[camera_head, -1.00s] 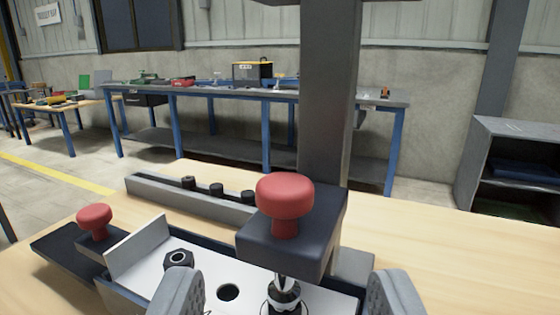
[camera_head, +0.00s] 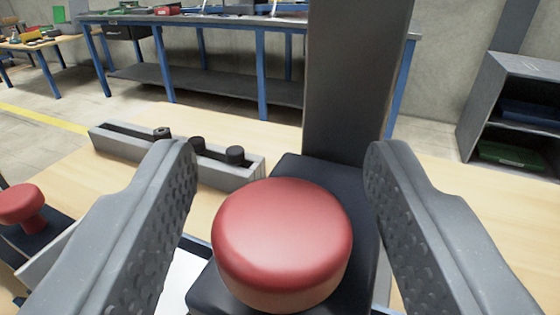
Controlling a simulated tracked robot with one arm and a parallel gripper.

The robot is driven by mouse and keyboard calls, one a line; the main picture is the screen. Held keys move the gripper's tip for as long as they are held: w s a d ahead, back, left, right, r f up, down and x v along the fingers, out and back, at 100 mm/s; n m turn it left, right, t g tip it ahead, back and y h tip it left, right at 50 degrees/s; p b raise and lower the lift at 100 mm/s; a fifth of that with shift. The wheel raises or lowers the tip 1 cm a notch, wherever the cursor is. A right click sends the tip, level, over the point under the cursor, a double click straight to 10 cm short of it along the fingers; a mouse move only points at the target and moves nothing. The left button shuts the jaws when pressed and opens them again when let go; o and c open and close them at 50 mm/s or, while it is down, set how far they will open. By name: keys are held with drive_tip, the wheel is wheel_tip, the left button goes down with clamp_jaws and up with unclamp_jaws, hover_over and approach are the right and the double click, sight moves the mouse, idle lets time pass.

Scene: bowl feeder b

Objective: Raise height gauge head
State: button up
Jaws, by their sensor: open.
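The height gauge has a dark upright column (camera_head: 352,85) and a dark head block (camera_head: 312,172) with a red mushroom knob (camera_head: 282,240) on top. The knob fills the lower middle of the view. My gripper (camera_head: 278,165) is open, with one ridged grey finger on each side of the knob. Gaps show between the knob and both fingers, and nothing is held. The underside of the head and the gauge's tip are hidden behind the knob and block.
A grey rail with several black pegs (camera_head: 235,156) lies on the wooden table behind the left finger. A second red knob (camera_head: 20,205) stands at the left edge. A blue-legged workbench (camera_head: 210,72) and a grey shelf (camera_head: 490,100) stand beyond. The table right of the column looks clear.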

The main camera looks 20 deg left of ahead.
clamp_jaws()
drive_tip(key=shift+d+r+p, duration=0.1)
drive_tip(key=shift+r+p, duration=1.55)
drive_tip(key=shift+r, duration=0.75)
unclamp_jaws()
drive_tip(key=shift+f, duration=0.1)
drive_tip(key=shift+f, duration=0.1)
drive_tip(key=v, duration=1.3)
drive_tip(key=shift+s, duration=0.35)
